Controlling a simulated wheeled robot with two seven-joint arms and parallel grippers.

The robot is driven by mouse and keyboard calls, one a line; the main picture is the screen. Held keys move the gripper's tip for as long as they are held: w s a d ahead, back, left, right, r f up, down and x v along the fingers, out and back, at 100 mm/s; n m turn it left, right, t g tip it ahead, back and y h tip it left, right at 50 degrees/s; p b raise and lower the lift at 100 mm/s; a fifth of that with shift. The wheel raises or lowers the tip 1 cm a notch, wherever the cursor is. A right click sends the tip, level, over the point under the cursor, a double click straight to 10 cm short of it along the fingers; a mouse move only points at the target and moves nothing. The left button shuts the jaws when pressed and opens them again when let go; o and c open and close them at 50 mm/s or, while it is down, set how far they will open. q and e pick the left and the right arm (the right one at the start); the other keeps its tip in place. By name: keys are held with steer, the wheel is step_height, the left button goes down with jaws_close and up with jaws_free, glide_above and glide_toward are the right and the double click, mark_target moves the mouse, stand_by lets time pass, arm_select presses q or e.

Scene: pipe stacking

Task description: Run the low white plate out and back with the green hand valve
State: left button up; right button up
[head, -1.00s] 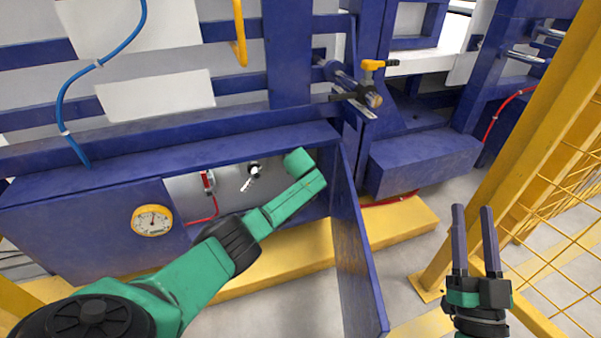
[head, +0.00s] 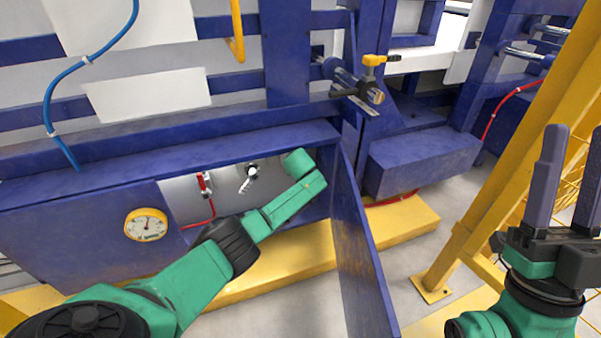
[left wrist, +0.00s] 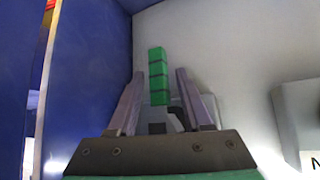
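The green hand valve shows in the left wrist view as an upright green handle (left wrist: 158,72) on a dark stem. My left gripper (left wrist: 159,88) is open, with one finger on each side of the handle's lower part; I see gaps on both sides. In the head view my left arm reaches into the blue cabinet recess, and its gripper and the green valve are hidden there. A lower white plate (head: 148,94) is on the blue frame at upper left, below a larger white plate (head: 125,28). My right gripper (head: 573,160) is open and empty at the right.
The recess holds a red-handled valve (head: 204,184) and a silver lever (head: 247,178). A blue cabinet door (head: 362,245) stands open beside my left arm. A yellow-handled valve (head: 374,61) projects above it. Yellow posts (head: 500,170) and mesh fencing stand near my right gripper.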

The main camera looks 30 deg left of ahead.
arm_select(q)
jaws_close()
steer(key=shift+a+r, duration=0.1)
steer(key=shift+a, duration=0.05)
stand_by(1.1)
